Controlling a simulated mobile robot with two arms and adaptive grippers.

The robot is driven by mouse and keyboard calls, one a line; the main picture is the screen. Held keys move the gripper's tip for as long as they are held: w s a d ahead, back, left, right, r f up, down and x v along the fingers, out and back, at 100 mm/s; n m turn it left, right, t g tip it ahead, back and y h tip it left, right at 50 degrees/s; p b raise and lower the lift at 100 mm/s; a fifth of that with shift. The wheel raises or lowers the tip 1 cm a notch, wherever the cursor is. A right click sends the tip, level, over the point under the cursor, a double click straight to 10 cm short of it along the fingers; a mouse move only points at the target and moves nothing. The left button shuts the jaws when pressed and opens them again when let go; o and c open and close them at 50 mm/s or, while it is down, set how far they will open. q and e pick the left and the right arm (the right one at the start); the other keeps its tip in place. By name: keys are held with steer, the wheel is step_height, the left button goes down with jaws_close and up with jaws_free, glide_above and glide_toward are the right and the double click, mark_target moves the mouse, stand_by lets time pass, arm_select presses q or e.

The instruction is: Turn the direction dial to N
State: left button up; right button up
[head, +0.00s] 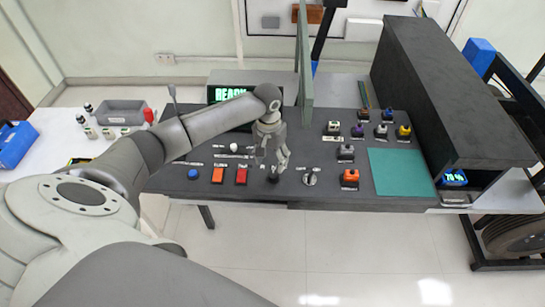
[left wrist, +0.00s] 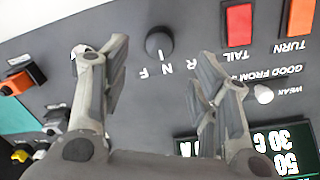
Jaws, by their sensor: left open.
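The direction dial is a round black knob (left wrist: 160,42) on the dark console, with small white letters including N beside it in the left wrist view. A short white mark shows at its edge on the letter side; I cannot tell surely which letter it points to. In the head view the knob (head: 273,175) is partly covered by my left gripper (head: 281,160). My left gripper is open above the console. In the left wrist view its fingers (left wrist: 160,62) stand either side of the knob's line, with the knob just beyond the tips and apparently not held. My right gripper is not in view.
Orange (head: 218,175) and red (head: 242,175) switches lie left of the dial, a silver rotary switch (head: 310,178) right. Several coloured knobs and a green mat (head: 400,172) are farther right. A green upright panel (head: 305,70) stands behind the gripper.

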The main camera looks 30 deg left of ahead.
arm_select(q)
steer(key=shift+a+r, duration=0.1)
steer(key=shift+r, duration=2.3)
